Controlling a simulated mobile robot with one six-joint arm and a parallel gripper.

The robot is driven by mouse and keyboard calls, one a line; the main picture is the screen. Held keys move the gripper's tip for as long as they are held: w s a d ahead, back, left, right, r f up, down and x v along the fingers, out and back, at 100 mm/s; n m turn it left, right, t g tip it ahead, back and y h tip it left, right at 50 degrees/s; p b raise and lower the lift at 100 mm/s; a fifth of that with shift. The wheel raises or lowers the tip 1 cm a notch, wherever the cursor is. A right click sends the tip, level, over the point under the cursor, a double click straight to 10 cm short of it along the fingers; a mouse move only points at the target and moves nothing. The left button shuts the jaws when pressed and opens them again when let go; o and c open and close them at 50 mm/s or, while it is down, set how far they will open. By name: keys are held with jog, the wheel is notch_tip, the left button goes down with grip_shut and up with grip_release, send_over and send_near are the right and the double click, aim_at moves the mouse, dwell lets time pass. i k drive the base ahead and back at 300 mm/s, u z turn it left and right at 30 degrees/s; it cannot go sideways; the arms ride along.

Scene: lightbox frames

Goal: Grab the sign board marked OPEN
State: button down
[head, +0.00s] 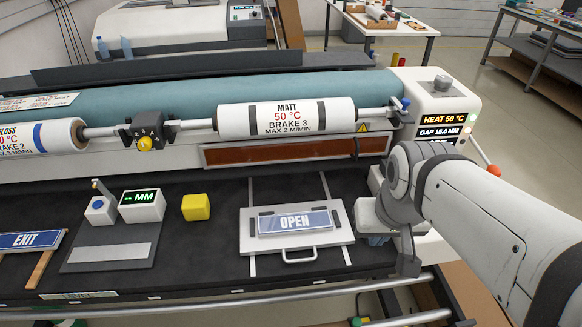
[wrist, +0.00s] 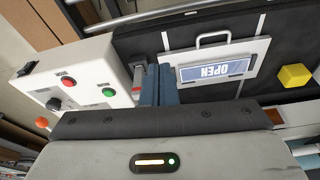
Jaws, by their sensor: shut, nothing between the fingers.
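The OPEN sign board (head: 294,222) is a blue plate with white letters and a pale edge. It lies flat on a white tray with a handle (head: 250,240), on the black bench top. In the wrist view the OPEN sign (wrist: 214,70) appears upside down, right of the fingers. My gripper (wrist: 157,72) is shut and empty, its two blue-grey fingers side by side. In the head view my gripper (head: 378,238) is to the right of the tray, mostly hidden behind my wrist, and apart from the sign.
A blue EXIT sign (head: 30,240) lies at the bench's left. A yellow block (head: 196,207) and a display marked MM (head: 142,205) stand between. The roller machine (head: 287,118) rises behind. A control box with buttons (wrist: 85,85) stands left in the wrist view. A metal rail (head: 230,306) runs along the front.

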aim_at(297, 223)
jog(key=z, duration=2.25)
jog(key=k, duration=1.85)
jog(key=u, duration=1.3)
jog(key=i, duration=1)
jog(key=u, duration=0.05)
